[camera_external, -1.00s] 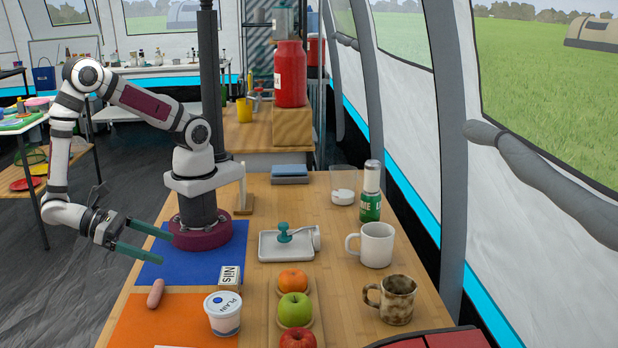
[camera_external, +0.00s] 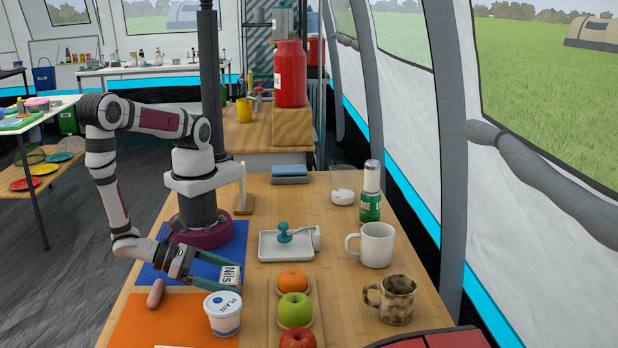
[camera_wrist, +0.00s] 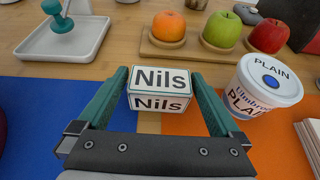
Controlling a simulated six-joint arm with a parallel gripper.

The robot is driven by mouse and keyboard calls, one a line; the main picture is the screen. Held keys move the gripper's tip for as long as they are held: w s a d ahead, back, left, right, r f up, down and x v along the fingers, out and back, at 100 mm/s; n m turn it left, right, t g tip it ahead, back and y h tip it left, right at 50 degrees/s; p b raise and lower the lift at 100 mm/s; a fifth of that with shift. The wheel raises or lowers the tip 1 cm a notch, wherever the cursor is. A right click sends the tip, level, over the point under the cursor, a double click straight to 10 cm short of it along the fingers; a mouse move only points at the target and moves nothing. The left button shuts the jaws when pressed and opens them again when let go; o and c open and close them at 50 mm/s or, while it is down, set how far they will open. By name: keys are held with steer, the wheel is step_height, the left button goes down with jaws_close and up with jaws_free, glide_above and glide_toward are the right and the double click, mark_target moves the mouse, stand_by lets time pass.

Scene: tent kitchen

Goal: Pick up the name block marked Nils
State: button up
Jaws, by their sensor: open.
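In the wrist view the block (camera_wrist: 159,88) lies between the two green fingers of my gripper (camera_wrist: 160,95), with "Nils" showing on two faces. My gripper (camera_external: 218,274) is open, with one finger on each side of the block. In the wrist view the fingers are close to its sides; I cannot tell if they touch it.
A yogurt tub (camera_external: 223,313) stands close beside the block. A wooden board with an orange (camera_external: 293,280), a green apple (camera_external: 295,310) and a red apple (camera_external: 298,339) is to the right. A white tray (camera_external: 268,249) lies behind. A sausage (camera_external: 155,293) lies left.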

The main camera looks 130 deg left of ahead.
steer(key=c, duration=1.1)
